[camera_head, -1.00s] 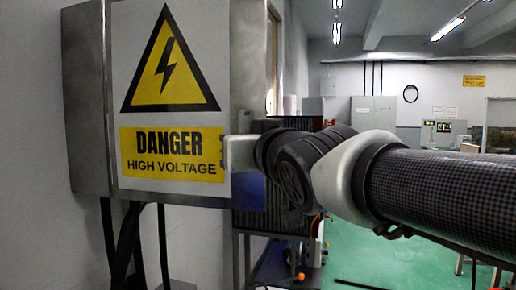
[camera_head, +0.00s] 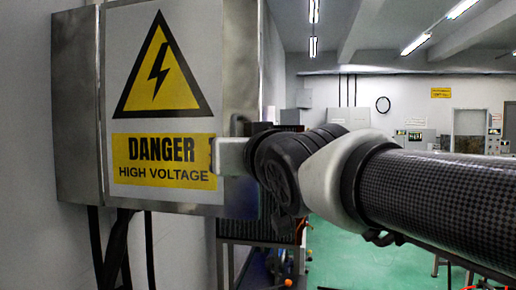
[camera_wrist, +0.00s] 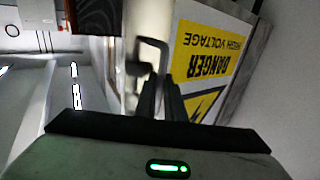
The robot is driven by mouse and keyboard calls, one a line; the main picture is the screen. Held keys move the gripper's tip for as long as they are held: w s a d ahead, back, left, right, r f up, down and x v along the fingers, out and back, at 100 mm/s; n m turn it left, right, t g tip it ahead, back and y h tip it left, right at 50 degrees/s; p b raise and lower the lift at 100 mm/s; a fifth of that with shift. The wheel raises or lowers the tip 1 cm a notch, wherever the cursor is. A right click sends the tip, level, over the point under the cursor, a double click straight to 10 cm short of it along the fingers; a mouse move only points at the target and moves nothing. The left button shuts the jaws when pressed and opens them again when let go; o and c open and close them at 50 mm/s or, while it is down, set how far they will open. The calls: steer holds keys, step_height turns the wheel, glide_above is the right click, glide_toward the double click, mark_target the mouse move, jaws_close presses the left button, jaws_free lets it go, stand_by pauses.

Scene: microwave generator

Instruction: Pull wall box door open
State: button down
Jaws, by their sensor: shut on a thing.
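The wall box (camera_head: 76,120) is a grey metal cabinet on the left wall. Its door carries a white panel with a yellow danger sign (camera_head: 163,165), which shows upside down in the wrist view (camera_wrist: 211,57). A bent bar handle (camera_wrist: 152,43) stands out from the door in the wrist view. My gripper (camera_wrist: 163,97) is shut on the handle, with its two dark fingers close together at the bar. In the head view my gripper (camera_head: 232,156) is at the door's right side, and my wrist hides part of it. I cannot tell whether the door is ajar.
Dark cables (camera_head: 122,245) hang below the box. A dark ribbed unit (camera_head: 262,213) stands behind my wrist.

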steer(key=shift+s+a+r, duration=0.1)
steer(key=shift+a+r, duration=0.1)
steer(key=shift+a, duration=0.05)
steer(key=c, duration=1.8)
jaws_free()
steer(key=shift+a+f, duration=0.1)
steer(key=shift+a, duration=0.05)
steer(key=shift+c, duration=0.2)
steer(key=shift+d, duration=0.2)
steer(key=v, duration=1.7)
steer(key=shift+s+b, duration=0.15)
steer(key=shift+b, duration=0.2)
